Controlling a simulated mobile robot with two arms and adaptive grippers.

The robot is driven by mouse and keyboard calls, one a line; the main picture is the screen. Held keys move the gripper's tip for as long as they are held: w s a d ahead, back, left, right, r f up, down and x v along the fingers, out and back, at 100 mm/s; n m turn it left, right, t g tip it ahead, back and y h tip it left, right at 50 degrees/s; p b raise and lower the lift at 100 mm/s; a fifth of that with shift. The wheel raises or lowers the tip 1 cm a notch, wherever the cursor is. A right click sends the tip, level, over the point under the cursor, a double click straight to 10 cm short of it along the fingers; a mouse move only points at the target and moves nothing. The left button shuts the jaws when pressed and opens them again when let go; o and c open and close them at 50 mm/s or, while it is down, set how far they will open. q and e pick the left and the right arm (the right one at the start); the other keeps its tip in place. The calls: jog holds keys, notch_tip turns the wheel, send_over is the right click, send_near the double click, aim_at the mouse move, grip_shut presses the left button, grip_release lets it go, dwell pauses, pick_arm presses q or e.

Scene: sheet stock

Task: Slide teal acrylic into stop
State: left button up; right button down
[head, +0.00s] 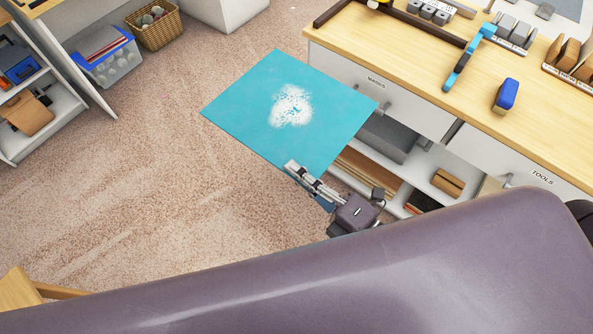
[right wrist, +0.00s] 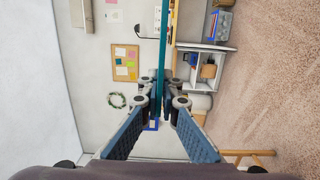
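The teal acrylic (head: 245,98) is a flat sheet with a mottled white patch in its middle. In the head view it is held out over the carpet, left of the bench, its right corner close to or overlapping the bench front. My right gripper (head: 300,173) is at its near edge. In the right wrist view the acrylic (right wrist: 163,40) is seen edge-on, between the fingertips of my right gripper (right wrist: 164,101), which look shut on it. A dark brown angled rail (head: 432,33), which may be the stop, lies on the bench's back left part. My left gripper is out of view.
The wooden bench top (head: 400,62) holds a blue-and-black bar tool (head: 468,60), a blue block (head: 507,94) and grey weights (head: 428,12). Open shelves (head: 365,170) sit under it. A wicker basket (head: 155,28) and clear bin (head: 108,62) stand at the back left.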

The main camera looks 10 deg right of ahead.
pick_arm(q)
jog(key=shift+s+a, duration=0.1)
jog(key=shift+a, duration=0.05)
pick_arm(e)
jog(key=shift+r, duration=0.2)
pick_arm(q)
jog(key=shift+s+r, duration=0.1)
pick_arm(e)
jog(key=shift+w+d+f, duration=0.15)
jog(key=shift+d+f, duration=0.05)
jog(key=shift+f, duration=0.15)
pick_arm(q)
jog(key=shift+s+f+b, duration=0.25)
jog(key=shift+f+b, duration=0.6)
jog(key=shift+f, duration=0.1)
pick_arm(e)
jog(key=shift+w+d+f, duration=1.1)
jog(key=shift+d+f, duration=0.1)
jog(key=shift+d, duration=0.2)
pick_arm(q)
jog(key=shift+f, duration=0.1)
pick_arm(e)
jog(key=shift+f, duration=0.2)
